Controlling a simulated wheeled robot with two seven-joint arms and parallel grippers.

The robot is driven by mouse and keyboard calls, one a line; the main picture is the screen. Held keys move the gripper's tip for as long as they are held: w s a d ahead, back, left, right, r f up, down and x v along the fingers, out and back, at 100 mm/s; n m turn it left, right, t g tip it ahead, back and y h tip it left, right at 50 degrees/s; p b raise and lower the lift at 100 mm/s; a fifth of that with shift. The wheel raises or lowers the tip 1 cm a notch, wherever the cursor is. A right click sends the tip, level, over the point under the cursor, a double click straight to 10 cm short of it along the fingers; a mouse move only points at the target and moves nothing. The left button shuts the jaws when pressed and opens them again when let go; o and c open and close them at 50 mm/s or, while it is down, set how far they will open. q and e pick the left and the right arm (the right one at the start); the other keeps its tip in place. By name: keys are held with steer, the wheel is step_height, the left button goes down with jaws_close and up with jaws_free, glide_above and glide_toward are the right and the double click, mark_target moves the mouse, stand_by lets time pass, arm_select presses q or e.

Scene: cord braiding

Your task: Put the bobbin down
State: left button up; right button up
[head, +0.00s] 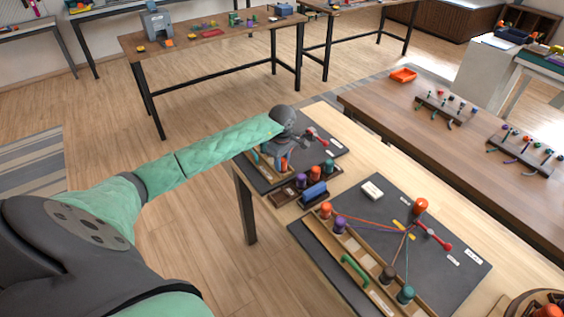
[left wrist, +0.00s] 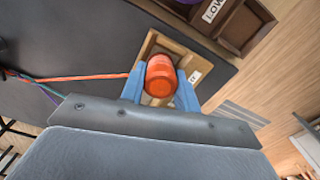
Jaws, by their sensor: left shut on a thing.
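My left gripper (head: 281,160) is over the far dark braiding board (head: 318,150). In the left wrist view its two blue fingers (left wrist: 160,88) are shut on an orange bobbin (left wrist: 160,76), one on each side. An orange cord (left wrist: 100,76) runs left from the bobbin, with purple and green cords near it. A light wooden holder (left wrist: 150,42) lies under and around the bobbin in that view; whether the bobbin touches it I cannot tell. In the head view the bobbin is mostly hidden by the hand. My right gripper is in neither view.
A dark tray (head: 287,196) with purple, orange and green bobbins and a blue piece sits close to the gripper. A nearer braiding board (head: 455,262) carries corded bobbins, a wooden rail and a red-handled part. Bare pale tabletop (head: 352,158) shows between the boards.

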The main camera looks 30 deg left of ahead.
mark_target(282, 160)
arm_select(q)
steer(key=shift+f, duration=0.1)
steer(key=o, duration=0.7)
steer(key=shift+o, duration=1.4)
steer(key=shift+r, duration=0.25)
steer(key=shift+r+p, duration=0.1)
steer(key=shift+p, duration=0.2)
steer(key=shift+r, duration=0.2)
step_height(282, 160, up, 12)
steer(key=b, duration=0.5)
steer(key=shift+f, duration=0.2)
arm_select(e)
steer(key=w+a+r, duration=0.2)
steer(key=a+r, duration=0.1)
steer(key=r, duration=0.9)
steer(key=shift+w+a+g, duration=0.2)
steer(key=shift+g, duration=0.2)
